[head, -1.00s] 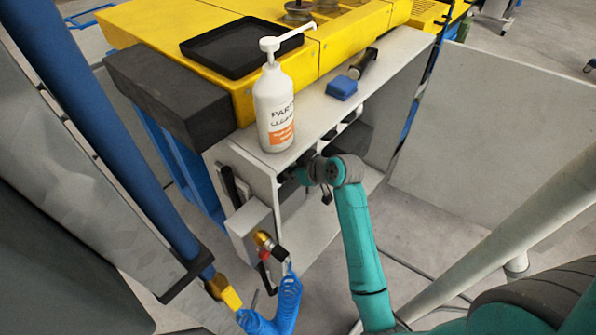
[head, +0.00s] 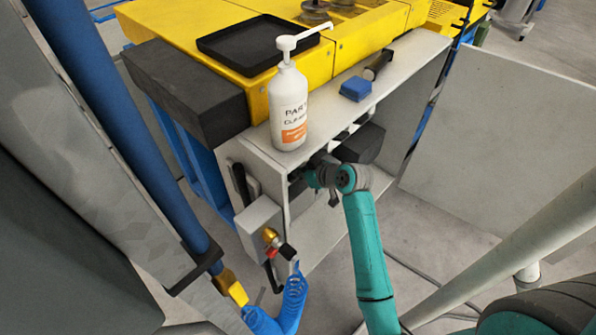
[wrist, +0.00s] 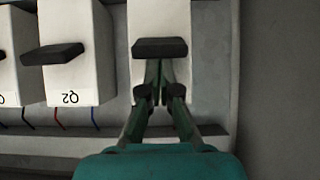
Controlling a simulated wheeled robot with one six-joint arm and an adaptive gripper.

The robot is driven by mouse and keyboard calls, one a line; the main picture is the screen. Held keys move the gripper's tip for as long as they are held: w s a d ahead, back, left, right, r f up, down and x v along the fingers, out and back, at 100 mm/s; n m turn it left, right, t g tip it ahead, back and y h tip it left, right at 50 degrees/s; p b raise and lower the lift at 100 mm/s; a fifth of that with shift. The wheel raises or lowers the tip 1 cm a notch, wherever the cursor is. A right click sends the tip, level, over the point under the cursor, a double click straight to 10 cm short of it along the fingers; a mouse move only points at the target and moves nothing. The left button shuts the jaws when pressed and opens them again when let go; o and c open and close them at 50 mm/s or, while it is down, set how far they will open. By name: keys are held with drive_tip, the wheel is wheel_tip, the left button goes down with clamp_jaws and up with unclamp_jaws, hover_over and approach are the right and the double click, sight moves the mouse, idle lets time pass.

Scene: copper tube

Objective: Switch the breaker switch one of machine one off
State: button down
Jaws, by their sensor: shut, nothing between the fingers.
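A white breaker (wrist: 160,22) with a dark lever (wrist: 160,48) fills the top middle of the wrist view. My gripper (wrist: 159,68) is shut and empty. Its fingertips are in front of this breaker, right by the lower edge of the lever; I cannot tell whether they touch. Any label on this breaker is hidden by my fingers. A second breaker (wrist: 76,75), with an upside-down Q2 label and a similar dark lever, stands to its left. In the head view my wrist reaches into the open grey cabinet (head: 268,165), and the fingers are hidden there.
A white cleaner bottle (head: 290,105), a blue block (head: 355,88) and a dark-handled tool (head: 378,65) stand on the cabinet top. A grey box with a brass fitting and a blue coiled hose (head: 290,300) is at the cabinet's front left. An open door panel (head: 490,140) stands right.

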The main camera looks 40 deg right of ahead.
drive_tip(key=shift+s+f, duration=0.1)
drive_tip(key=shift+f, duration=0.05)
drive_tip(key=f+t, duration=0.1)
drive_tip(key=s+f+t, duration=0.1)
drive_tip(key=t, duration=0.1)
drive_tip(key=f+t, duration=0.2)
drive_tip(key=shift+s, duration=0.35)
idle(0.4)
drive_tip(key=shift+s, duration=0.1)
